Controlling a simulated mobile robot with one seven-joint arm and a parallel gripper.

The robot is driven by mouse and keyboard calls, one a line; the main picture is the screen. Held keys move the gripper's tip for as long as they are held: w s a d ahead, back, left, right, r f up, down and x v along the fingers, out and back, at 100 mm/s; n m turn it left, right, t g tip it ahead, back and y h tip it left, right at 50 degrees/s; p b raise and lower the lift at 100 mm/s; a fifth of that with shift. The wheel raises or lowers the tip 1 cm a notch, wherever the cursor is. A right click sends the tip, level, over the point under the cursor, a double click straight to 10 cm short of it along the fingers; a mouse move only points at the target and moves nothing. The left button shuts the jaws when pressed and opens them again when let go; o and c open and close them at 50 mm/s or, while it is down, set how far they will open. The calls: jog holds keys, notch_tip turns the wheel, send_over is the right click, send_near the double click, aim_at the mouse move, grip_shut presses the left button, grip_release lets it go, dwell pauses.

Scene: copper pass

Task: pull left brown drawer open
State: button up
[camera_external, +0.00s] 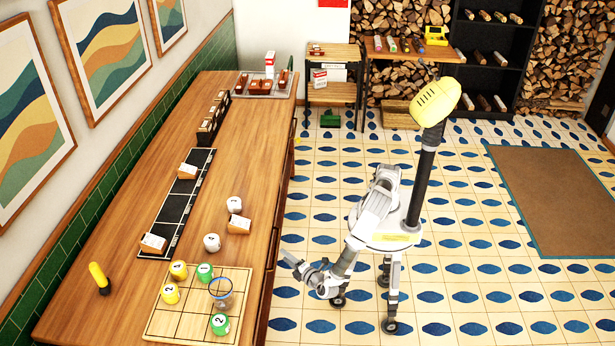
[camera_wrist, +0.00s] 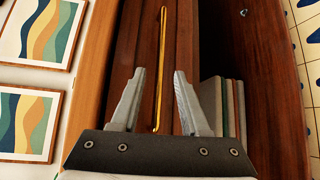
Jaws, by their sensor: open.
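The brown drawer front (camera_wrist: 127,40) fills the middle of the wrist view, with a long thin gold handle (camera_wrist: 162,40) on it. My gripper (camera_wrist: 159,76) is open, one finger on each side of the handle's line. I see no finger touching the handle, and the depth between them is hard to tell. In the external view my gripper (camera_external: 295,265) is low beside the right side of the wooden counter (camera_external: 215,145). The drawer fronts there are seen too edge-on to make out which one it faces.
A dark recess beside the drawer front holds several upright thin boards (camera_wrist: 228,105). The counter top carries a grid board (camera_external: 165,325), a black tray strip (camera_external: 180,205), cups and blocks. Tiled floor (camera_external: 465,270) is free right of my base.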

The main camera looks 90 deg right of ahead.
aim_at(275, 248)
jog(key=b+x, duration=0.1)
jog(key=x, duration=0.6)
jog(key=shift+w+d, duration=0.25)
jog(key=shift+w, duration=0.05)
grip_shut()
dwell(1.0)
